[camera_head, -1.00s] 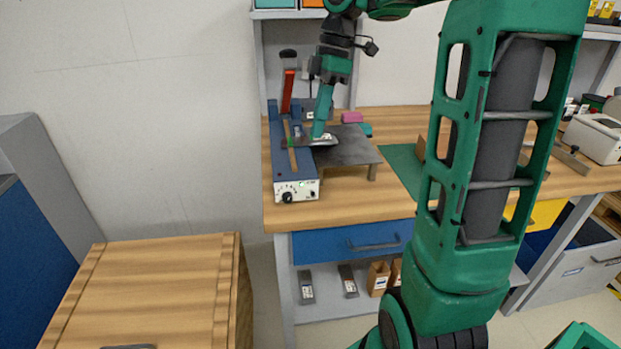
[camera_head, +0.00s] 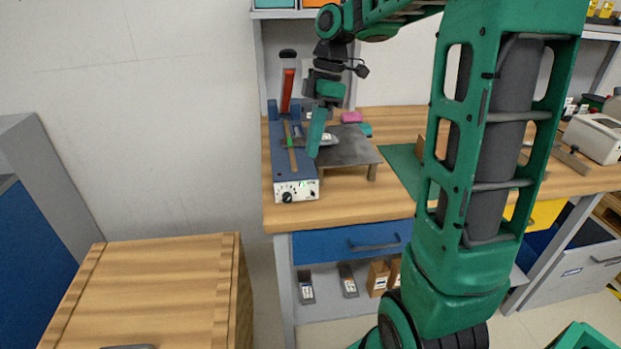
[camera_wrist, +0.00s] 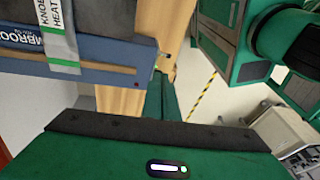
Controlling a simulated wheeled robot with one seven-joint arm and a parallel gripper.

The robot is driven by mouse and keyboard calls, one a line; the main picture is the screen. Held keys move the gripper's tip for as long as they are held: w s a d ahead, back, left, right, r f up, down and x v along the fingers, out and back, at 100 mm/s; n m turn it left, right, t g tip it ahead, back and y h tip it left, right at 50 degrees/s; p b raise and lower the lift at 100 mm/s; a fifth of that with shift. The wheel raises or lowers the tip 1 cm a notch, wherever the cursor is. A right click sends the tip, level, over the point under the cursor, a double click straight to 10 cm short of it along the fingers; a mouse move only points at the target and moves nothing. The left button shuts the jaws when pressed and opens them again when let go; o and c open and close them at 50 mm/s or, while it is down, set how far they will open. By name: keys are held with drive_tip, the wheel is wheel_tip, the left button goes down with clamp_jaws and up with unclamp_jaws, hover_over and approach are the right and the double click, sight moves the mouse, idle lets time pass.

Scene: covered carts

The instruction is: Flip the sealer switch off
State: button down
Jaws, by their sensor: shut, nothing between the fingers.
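The sealer (camera_head: 281,165) is a long blue box with a white front panel and a raised red-handled lever, standing at the left end of the wooden bench. Its front panel (camera_head: 297,191) carries a black knob (camera_head: 288,197), a small green light and a small dark switch (camera_head: 312,194) at the right. My gripper (camera_head: 312,154) is shut and empty, pointing down just above and behind the panel's right end. In the wrist view, my gripper (camera_wrist: 162,95) is close to the end of the blue sealer body (camera_wrist: 110,72); the panel face is hidden there.
A grey metal plate stand (camera_head: 350,150) is right beside the sealer. A pouch lies near its left edge. Pink and teal blocks (camera_head: 352,117) sit behind it. A wooden-topped cabinet (camera_head: 150,285) stands at lower left. The bench front right of the panel is clear.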

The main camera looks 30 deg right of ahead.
sight(312, 192)
drive_tip(key=x, duration=0.5)
drive_tip(key=s+d+x, duration=0.1)
drive_tip(key=x, duration=0.1)
drive_tip(key=shift+s+a+f, duration=0.1)
drive_tip(key=shift+f, duration=0.35)
drive_tip(key=shift+s+f, duration=0.15)
drive_tip(key=shift+f, duration=0.25)
drive_tip(key=shift+s, duration=0.1)
